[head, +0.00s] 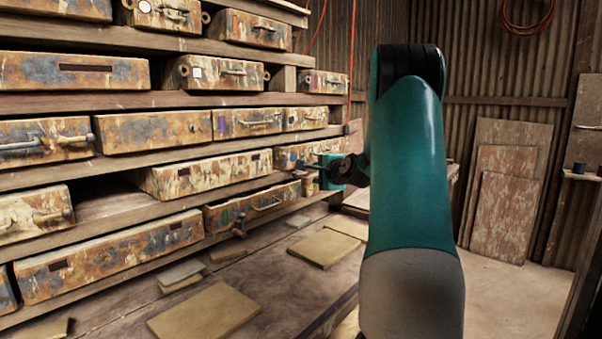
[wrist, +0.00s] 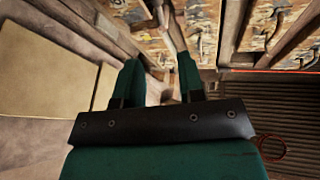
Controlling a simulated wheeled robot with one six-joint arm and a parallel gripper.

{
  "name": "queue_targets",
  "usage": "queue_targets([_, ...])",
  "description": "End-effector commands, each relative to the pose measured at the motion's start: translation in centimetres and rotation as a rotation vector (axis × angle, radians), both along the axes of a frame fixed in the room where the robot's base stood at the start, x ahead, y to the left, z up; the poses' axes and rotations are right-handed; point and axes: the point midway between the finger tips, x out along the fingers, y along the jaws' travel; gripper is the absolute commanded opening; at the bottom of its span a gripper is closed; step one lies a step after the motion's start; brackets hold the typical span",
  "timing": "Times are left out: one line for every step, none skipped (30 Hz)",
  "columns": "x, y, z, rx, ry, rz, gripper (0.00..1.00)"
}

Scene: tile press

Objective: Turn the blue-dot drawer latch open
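The drawer at my gripper (head: 312,164) is a short, rust-stained one (head: 286,155) at the right end of a middle shelf in the head view. A small dark bluish mark shows on its front, too small to be sure it is the blue dot. My gripper is close in front of this drawer, and my wrist partly hides its right end. In the wrist view my gripper (wrist: 158,62) has its two green fingers apart. A narrow pale bar (wrist: 167,22), perhaps the latch, lies ahead of the gap between them. I cannot tell whether the fingers touch it.
Rusty drawers with handles and coloured marks fill the shelves at left, including one with a purple mark (head: 240,122) and one with a green mark (head: 252,206). Flat tiles (head: 205,312) lie on the bench below. Boards (head: 508,205) lean on the corrugated wall.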

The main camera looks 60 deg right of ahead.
Motion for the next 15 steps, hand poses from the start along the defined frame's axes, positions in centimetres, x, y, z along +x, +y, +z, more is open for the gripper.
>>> queue_targets([1.2,-0.5,-0.2,0.001,0.003,0.005,0.36])
queue_targets([1.8,-0.8,-0.3,0.001,0.002,0.004,0.36])
queue_targets([2.6,-1.2,-0.6,0.002,0.003,0.004,0.36])
queue_targets([3.2,-1.5,-0.8,0.001,0.003,0.005,0.36])
queue_targets([3.8,-1.9,-0.9,0.001,0.003,0.005,0.36])
queue_targets([4.5,-2.3,-1.1,0.001,0.004,0.005,0.36])
queue_targets([5.1,-2.6,-1.3,0.001,0.004,0.005,0.36])
queue_targets([5.7,-2.9,-1.5,0.001,0.003,0.005,0.36])
queue_targets([6.4,-3.4,-1.7,0.000,0.003,0.004,0.36])
queue_targets([6.9,-3.6,-1.8,0.000,0.003,0.004,0.36])
queue_targets([7.4,-3.9,-2.0,0.001,0.003,0.005,0.36])
queue_targets([8.0,-4.2,-2.2,0.000,0.003,0.004,0.36])
queue_targets([8.4,-4.5,-2.3,-0.001,0.003,0.003,0.36])
queue_targets([8.7,-4.7,-2.5,-0.001,0.003,0.003,0.36])
queue_targets([9.2,-5.0,-2.6,0.000,0.002,0.004,0.36])
